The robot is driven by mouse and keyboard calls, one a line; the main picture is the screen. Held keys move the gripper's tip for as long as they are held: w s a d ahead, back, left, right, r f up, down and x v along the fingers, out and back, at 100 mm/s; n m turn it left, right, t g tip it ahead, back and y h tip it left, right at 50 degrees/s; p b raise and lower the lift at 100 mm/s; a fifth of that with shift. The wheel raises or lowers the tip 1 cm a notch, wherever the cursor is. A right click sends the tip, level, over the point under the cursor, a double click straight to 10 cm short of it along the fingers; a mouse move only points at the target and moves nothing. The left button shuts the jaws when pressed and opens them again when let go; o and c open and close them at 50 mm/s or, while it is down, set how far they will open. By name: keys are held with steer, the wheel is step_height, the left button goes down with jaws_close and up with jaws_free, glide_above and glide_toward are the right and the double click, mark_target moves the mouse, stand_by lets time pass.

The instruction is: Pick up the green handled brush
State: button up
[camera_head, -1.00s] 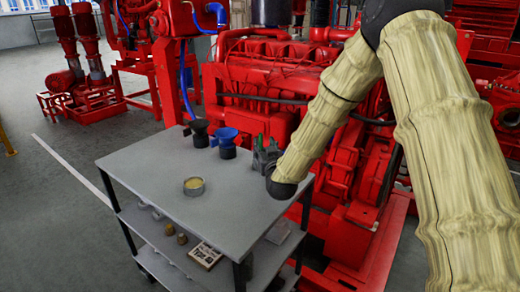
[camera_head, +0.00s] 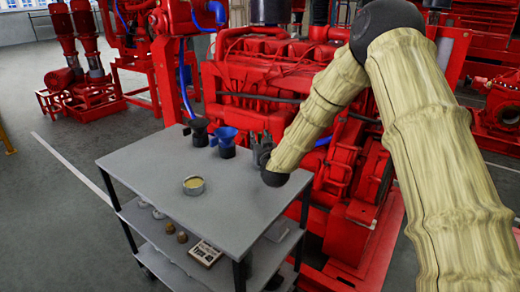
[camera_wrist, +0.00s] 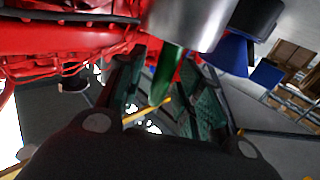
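The green handle (camera_wrist: 164,75) of the brush shows in the wrist view, between the two fingers of my gripper (camera_wrist: 165,95). It sticks out from a shiny metal container (camera_wrist: 185,22), which hides the rest of the brush. The fingers are apart, with gaps visible on both sides of the handle, so my gripper is open around it. In the head view my gripper (camera_head: 262,143) is at the far right part of the grey cart top (camera_head: 235,200), right of the blue funnel (camera_head: 225,137). The brush cannot be made out there.
A black funnel (camera_head: 198,130) stands left of the blue one. An open round tin (camera_head: 194,185) with yellowish content sits mid-cart. The lower shelf holds a labelled box (camera_head: 205,253) and small items. A red engine (camera_head: 265,80) stands close behind the cart. The cart's front right is clear.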

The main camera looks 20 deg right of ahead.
jaws_close()
steer(key=shift+r, duration=0.1)
